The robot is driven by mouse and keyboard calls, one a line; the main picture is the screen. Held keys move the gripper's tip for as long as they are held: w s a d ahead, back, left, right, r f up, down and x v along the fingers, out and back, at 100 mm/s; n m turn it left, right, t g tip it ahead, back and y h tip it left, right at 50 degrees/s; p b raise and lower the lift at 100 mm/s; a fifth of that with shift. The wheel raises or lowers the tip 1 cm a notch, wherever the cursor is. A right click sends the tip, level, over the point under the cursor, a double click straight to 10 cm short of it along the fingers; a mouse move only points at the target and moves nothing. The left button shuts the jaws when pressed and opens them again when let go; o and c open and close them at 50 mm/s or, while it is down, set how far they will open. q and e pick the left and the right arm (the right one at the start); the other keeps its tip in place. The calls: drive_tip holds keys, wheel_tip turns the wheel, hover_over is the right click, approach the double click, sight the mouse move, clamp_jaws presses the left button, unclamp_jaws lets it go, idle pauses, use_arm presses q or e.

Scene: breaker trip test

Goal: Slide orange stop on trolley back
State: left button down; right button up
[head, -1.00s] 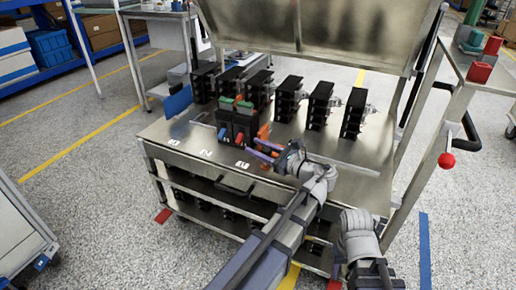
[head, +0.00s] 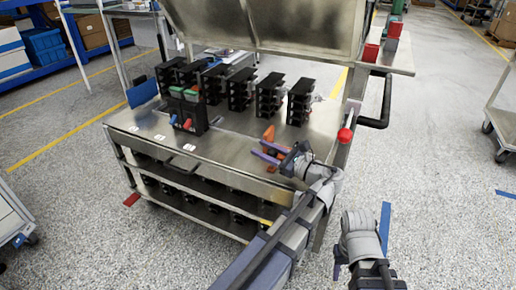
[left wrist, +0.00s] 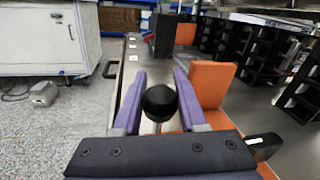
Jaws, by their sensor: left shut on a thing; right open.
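The orange stop (head: 269,134) stands on the trolley's steel top, apart from the black breaker unit (head: 188,112) to its left. In the left wrist view the stop shows as an upright orange block (left wrist: 211,84) with a black ball knob (left wrist: 160,102) on a short post beside it. My left gripper (head: 266,153) has its purple fingers on both sides of that knob and is shut on it. The fingers hide part of the stop's base. My right gripper (head: 339,260) is open, low in front of the trolley, and partly hidden by its own wrist.
Several black breakers (head: 270,95) stand in a row behind the stop. The trolley top (head: 235,143) is bare between the breaker unit and the stop. A red ball knob (head: 345,135) and black handle (head: 385,105) stick out at the trolley's right.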

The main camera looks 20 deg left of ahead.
use_arm(q)
drive_tip(key=shift+w+v, duration=0.25)
drive_tip(key=shift+v, duration=0.95)
use_arm(e)
drive_tip(key=shift+d, duration=0.25)
use_arm(q)
drive_tip(key=shift+d, duration=0.1)
drive_tip(key=c, duration=0.9)
unclamp_jaws()
drive_tip(key=shift+o, duration=0.7)
drive_tip(key=shift+d, duration=0.1)
use_arm(e)
drive_tip(key=shift+d, duration=0.1)
